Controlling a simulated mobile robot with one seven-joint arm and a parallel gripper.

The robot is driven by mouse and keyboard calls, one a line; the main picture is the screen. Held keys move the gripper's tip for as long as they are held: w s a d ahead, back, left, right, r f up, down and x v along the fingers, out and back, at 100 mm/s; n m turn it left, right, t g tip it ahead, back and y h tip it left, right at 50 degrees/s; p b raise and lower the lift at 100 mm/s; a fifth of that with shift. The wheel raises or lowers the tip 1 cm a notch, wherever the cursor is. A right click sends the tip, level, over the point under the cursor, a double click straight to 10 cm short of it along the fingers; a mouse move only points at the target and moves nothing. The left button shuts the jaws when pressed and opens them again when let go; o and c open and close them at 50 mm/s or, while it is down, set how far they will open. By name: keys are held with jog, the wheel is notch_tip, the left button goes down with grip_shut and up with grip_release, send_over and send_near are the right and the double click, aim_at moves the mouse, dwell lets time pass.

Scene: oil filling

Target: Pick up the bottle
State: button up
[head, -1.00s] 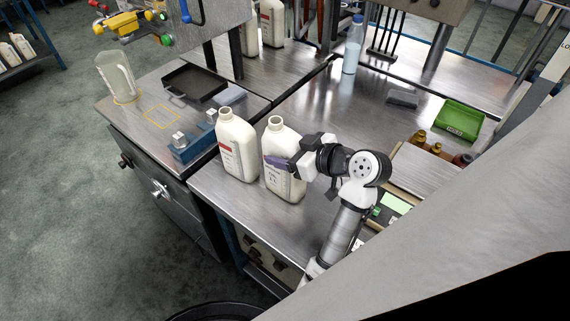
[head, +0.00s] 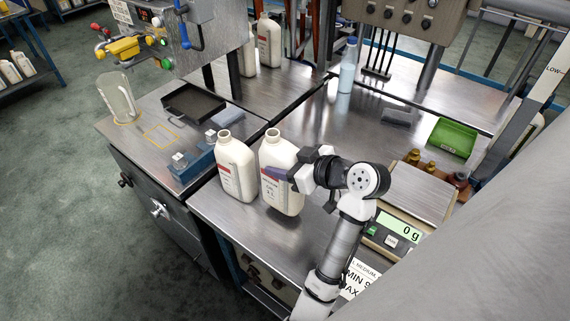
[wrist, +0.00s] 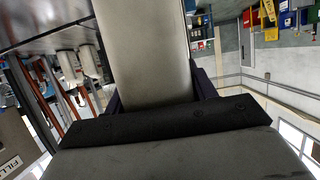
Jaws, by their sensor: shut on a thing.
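Two white bottles with open necks and labels stand near the front of the metal table. The right bottle (head: 283,185) has my gripper (head: 280,173) at its upper side, with the dark fingers around it. The left bottle (head: 237,170) stands beside it. In the wrist view the held bottle (wrist: 147,50) fills the middle, between the fingers. My gripper is shut on the right bottle, which looks upright. I cannot tell whether its base is clear of the table.
A scale reading 0 g (head: 395,232) lies right of my arm. A blue block (head: 190,165) and a dark tray (head: 193,102) lie on the left bench.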

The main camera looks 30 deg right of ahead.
notch_tip(320, 180, up, 17)
dwell(0.4)
jog(key=shift+f, duration=0.1)
dwell(0.4)
